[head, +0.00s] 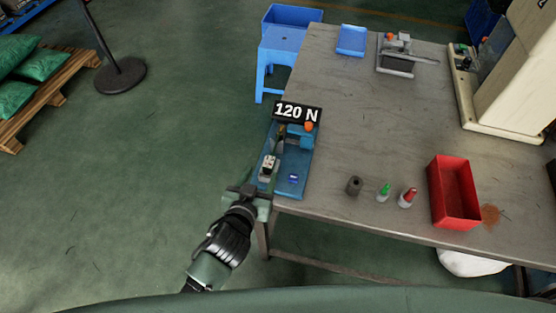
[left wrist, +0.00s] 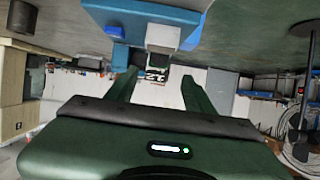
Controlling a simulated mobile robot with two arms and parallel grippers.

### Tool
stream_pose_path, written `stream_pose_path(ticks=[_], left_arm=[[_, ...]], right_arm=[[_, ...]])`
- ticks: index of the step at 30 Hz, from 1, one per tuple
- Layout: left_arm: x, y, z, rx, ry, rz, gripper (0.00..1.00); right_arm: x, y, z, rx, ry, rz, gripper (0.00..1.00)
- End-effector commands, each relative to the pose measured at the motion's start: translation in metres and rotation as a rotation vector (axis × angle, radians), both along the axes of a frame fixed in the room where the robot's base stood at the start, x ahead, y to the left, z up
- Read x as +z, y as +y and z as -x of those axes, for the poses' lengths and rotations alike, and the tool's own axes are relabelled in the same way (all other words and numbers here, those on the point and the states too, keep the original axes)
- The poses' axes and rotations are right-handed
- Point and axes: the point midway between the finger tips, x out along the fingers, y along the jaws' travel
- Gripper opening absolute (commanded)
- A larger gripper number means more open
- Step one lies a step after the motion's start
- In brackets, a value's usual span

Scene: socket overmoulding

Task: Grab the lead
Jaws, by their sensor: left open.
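A blue test fixture (head: 290,180) with a "120 N" display (head: 297,112) stands at the table's near left corner. A small pale grey piece (head: 268,164) sits on its left side; I cannot tell whether this is the lead. My left gripper (head: 262,181) is at the fixture's near left edge, just below this piece in the head view. In the left wrist view the gripper (left wrist: 160,82) has its two green fingers apart. A grey block on blue (left wrist: 163,38) shows beyond the fingertips, with a small black-and-white part below it. No cable is clear. My right gripper is out of view.
On the table (head: 370,130) are a dark cylinder (head: 354,186), a green-capped bottle (head: 384,191), a red-capped bottle (head: 407,198) and a red bin (head: 453,195). A blue stool (head: 283,47) stands behind.

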Motion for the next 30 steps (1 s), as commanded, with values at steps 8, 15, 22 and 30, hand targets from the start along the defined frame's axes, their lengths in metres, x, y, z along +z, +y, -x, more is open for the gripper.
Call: stream_pose_path(ticks=[8, 15, 22, 30], left_arm=[[-0.004, -0.013, -0.024, -0.012, -0.018, 0.009, 0.53], [-0.018, -0.02, -0.051, -0.013, -0.018, 0.007, 0.53], [-0.028, -0.026, -0.068, -0.012, -0.018, 0.01, 0.53], [-0.028, -0.025, -0.068, -0.011, -0.017, 0.009, 0.36]], right_arm=[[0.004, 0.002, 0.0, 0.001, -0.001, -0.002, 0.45], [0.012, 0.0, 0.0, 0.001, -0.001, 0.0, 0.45], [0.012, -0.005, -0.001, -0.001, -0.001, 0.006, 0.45], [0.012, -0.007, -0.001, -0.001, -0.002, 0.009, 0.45]])
